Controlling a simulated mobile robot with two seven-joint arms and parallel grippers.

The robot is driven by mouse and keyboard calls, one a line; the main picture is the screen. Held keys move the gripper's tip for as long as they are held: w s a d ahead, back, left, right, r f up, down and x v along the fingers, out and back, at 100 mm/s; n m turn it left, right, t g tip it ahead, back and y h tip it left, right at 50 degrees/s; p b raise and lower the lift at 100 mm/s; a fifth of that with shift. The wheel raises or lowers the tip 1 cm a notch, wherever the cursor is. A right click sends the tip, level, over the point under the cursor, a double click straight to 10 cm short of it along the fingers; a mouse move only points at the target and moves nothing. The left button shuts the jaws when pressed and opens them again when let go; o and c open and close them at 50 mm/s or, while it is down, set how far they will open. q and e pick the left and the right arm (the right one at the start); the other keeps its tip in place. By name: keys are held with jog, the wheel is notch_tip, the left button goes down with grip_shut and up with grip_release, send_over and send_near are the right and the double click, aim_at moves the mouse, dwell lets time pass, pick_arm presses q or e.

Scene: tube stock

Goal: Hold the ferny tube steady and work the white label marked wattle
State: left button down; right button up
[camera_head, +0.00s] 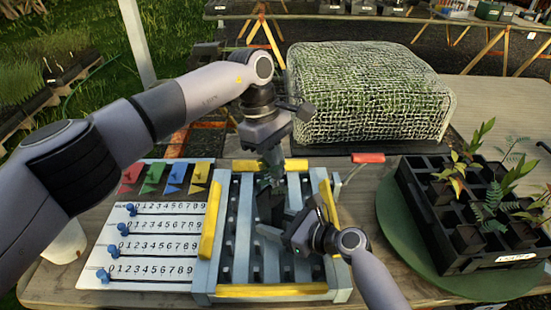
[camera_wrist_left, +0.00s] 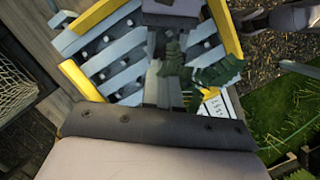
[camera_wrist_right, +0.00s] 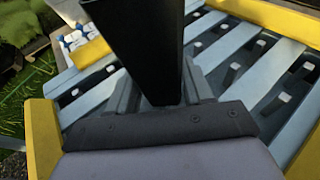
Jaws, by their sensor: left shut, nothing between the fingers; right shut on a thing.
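My right gripper (camera_head: 277,226) is shut on a black tube (camera_head: 268,205) above the slatted grey rack; the tube fills the middle of the right wrist view (camera_wrist_right: 145,50). Dark green foliage shows by the left fingers in the left wrist view (camera_wrist_left: 215,75); I take it as the ferny tube's plant, but the leaf shape is too blurred to be sure. My left gripper (camera_head: 271,170) points down just above the tube, shut and empty, close to or touching the foliage. I cannot make out a white label marked wattle on the tube.
The grey rack (camera_head: 228,250) has yellow edge bars. A white counting board (camera_head: 150,262) with blue pegs and coloured flags lies left. A black crate (camera_head: 420,215) of potted plants stands on a green round mat (camera_head: 390,225) at right. A mesh-covered block (camera_head: 365,90) is behind.

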pick_arm(q)
jog(key=shift+f, duration=0.35)
dwell(0.3)
jog(key=c, duration=1.3)
grip_release()
jog(key=shift+r, duration=0.1)
jog(key=v, duration=1.2)
pick_arm(e)
jog(key=o, duration=0.9)
